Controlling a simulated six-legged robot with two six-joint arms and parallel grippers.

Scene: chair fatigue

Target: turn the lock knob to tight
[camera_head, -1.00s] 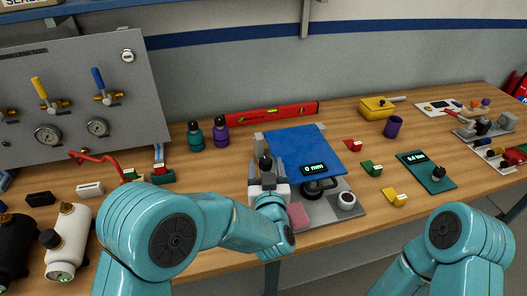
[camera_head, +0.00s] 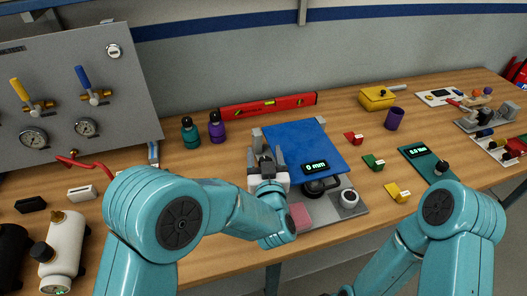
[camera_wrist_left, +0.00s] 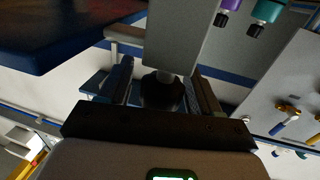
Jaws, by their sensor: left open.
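The test rig has a blue seat panel (camera_head: 300,142) and a grey base plate (camera_head: 325,220). A display on it (camera_head: 316,167) reads 0 mm. My left gripper (camera_head: 266,160) points away from me at the rig's left side, beside the blue panel. In the left wrist view its open jaws (camera_wrist_left: 160,88) stand on either side of a dark knob (camera_wrist_left: 160,92), which is on a grey upright (camera_wrist_left: 178,40). I cannot tell whether the fingers touch the knob. My right arm shows at the lower right, but its gripper is out of view.
A white dial (camera_head: 349,199) and a pink pad (camera_head: 299,216) are on the base plate near my left wrist. Teal (camera_head: 190,133) and purple (camera_head: 217,127) bottles stand behind, with a red level (camera_head: 268,107). Red, green and yellow blocks lie on the right.

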